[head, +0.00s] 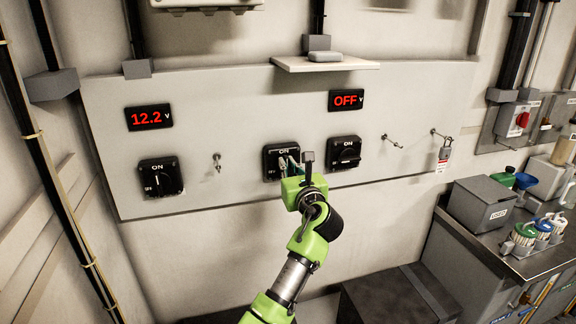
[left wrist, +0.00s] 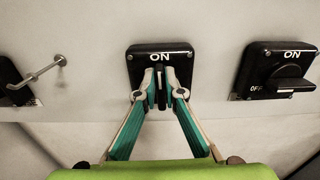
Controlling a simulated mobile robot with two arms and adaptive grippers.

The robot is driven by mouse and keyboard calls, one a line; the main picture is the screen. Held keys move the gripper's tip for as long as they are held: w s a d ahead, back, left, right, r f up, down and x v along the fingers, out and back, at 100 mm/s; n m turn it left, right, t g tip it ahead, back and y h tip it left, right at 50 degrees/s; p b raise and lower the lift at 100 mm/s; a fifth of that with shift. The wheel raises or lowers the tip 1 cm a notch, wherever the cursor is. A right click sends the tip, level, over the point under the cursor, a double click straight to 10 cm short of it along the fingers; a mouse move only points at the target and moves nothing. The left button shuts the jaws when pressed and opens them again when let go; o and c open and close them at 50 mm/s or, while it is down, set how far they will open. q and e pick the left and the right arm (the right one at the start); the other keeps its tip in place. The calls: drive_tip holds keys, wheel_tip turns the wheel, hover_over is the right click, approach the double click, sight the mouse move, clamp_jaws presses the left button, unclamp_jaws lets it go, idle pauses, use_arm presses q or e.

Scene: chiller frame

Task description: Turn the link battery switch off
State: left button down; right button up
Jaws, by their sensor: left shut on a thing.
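The middle black rotary switch (head: 269,172), which I take to be the link battery switch, is on the grey wall panel. It also shows in the left wrist view (left wrist: 138,68), with "ON" above its knob. The knob (left wrist: 160,88) stands upright, toward ON. My left gripper (head: 289,164) reaches the switch from below. In the left wrist view its teal fingers (left wrist: 161,84) are shut on the knob from both sides. The fingers partly hide the switch's lower face. My right gripper is not in view.
A left switch (head: 160,177) has an upright handle; a right switch (head: 345,152) has its handle level, toward OFF. Displays read 12.2 V (head: 149,117) and OFF (head: 346,100). Pegs (head: 216,161) stick out of the panel, one with a padlock and tag (head: 443,158). A bench (head: 470,235) stands right.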

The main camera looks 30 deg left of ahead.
use_arm(q)
drive_tip(key=shift+n, duration=0.3)
drive_tip(key=shift+s+a+f+n+b, duration=0.3)
drive_tip(key=shift+n+b, duration=0.75)
drive_tip(key=shift+n, duration=1.75)
drive_tip(key=shift+s+a+f+n+b, duration=0.15)
drive_tip(key=shift+f+n+b, duration=0.6)
drive_tip(key=shift+n, duration=2.05)
drive_tip(key=shift+s+a+n+b, duration=0.2)
drive_tip(key=shift+n+b, duration=1.15)
drive_tip(key=shift+n, duration=1.75)
drive_tip(key=c, duration=2.1)
unclamp_jaws()
drive_tip(key=shift+c, duration=0.2)
